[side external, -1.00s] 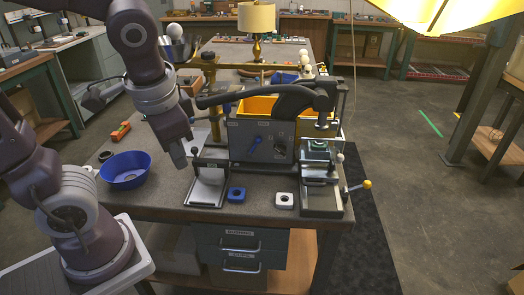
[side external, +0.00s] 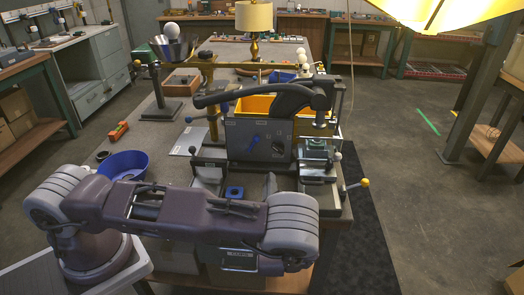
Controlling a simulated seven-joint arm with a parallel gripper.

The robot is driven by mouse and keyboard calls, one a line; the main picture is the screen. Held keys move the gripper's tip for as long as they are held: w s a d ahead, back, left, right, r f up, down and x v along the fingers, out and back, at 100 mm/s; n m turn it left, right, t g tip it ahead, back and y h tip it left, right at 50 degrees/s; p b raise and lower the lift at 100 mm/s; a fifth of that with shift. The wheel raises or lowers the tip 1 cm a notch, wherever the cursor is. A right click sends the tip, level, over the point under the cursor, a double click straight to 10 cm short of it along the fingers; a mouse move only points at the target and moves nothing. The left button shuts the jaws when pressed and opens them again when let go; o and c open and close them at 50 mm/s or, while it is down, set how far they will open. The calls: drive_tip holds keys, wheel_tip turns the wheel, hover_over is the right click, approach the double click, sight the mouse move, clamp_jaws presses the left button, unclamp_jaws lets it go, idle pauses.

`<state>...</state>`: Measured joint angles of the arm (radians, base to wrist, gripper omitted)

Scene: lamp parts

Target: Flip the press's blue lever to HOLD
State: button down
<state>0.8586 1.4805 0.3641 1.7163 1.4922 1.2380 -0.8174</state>
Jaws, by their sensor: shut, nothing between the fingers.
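The press (side external: 290,95) stands on the workbench with a long black handle reaching left over a grey box (side external: 238,135). My arm lies low across the front of the bench. My gripper does not show; my own arm links appear to hide it.
A blue bowl (side external: 122,165) sits at the bench's left. A blue square part (side external: 234,192) lies just behind my arm. A yellow-knobbed handle (side external: 364,183) sticks out at the right. A lamp holder with a bulb (side external: 172,50) stands at the back left.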

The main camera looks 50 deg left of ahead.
sight(252, 145)
drive_tip(key=shift+w+d+f, duration=0.1)
drive_tip(key=shift+f, duration=0.05)
drive_tip(key=x, duration=1)
drive_tip(key=shift+a, duration=0.25)
drive_tip(key=shift+s+a+r, duration=0.3)
drive_tip(key=shift+a+r, duration=0.05)
drive_tip(key=shift+r, duration=0.15)
drive_tip(key=shift+s+a+r, duration=0.25)
drive_tip(key=shift+a+r, duration=0.1)
drive_tip(key=shift+r, duration=0.15)
drive_tip(key=shift+s+a+r, duration=0.2)
drive_tip(key=shift+a+r, duration=0.15)
